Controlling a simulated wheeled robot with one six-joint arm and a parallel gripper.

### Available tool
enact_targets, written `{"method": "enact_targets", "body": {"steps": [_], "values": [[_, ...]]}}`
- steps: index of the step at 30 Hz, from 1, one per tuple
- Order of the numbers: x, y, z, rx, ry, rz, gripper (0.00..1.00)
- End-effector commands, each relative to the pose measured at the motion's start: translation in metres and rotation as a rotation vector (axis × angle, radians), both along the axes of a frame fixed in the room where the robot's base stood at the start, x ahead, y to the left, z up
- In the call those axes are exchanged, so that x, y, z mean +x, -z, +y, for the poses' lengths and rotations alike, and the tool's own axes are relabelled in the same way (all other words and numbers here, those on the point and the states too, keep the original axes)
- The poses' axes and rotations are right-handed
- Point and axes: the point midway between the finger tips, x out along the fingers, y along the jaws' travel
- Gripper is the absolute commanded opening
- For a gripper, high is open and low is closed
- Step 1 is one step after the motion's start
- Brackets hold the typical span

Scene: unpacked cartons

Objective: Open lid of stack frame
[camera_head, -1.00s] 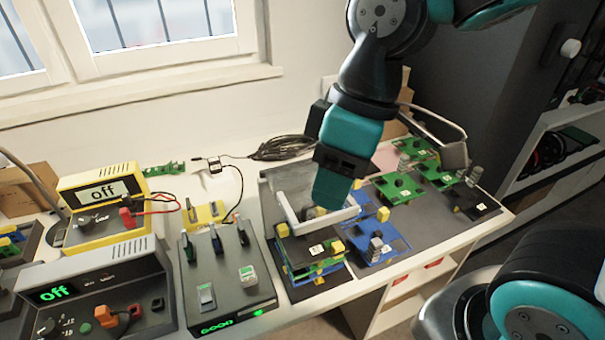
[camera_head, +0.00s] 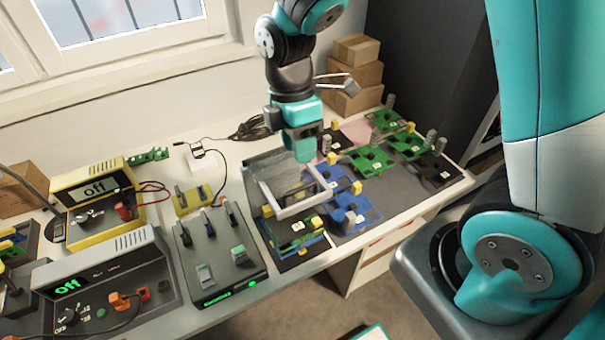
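The stack frame (camera_head: 256,205) stands on the bench right of the switch box. Its pale grey-rimmed lid (camera_head: 296,209) looks tilted over a stack of blue and green circuit boards (camera_head: 297,238); how far open it stands is hard to tell. My gripper (camera_head: 304,157) hangs pointing down at the lid's back right part. Whether it touches the lid cannot be told. The teal fingers overlap in this view, so their gap is hidden, and nothing shows held in them.
Several green and blue boards with upright parts (camera_head: 367,161) lie close on the right. The switch box (camera_head: 214,252) and the yellow meter (camera_head: 92,200) stand left. Cartons (camera_head: 355,75) are stacked at the back. Free floor shows in front of the bench.

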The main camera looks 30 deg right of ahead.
Motion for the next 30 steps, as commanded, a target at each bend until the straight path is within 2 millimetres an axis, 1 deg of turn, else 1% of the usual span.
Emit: {"method": "enact_targets", "body": {"steps": [1,3,6,9,12,17,24,29,30], "values": [[-0.003,0.011,0.000,-0.002,0.000,0.007,0.37],[-0.007,0.026,0.000,-0.002,0.000,0.007,0.37],[-0.010,0.045,0.000,-0.002,0.000,0.005,0.37],[-0.013,0.060,0.000,-0.001,0.000,0.003,0.37],[-0.014,0.070,0.000,-0.001,0.000,0.002,0.37],[-0.016,0.077,0.000,0.000,0.000,-0.001,0.37],[-0.015,0.077,0.000,0.000,0.000,-0.001,0.37],[-0.015,0.077,0.000,0.000,0.000,-0.001,0.00],[-0.015,0.077,0.000,0.000,0.000,-0.001,0.00]]}}
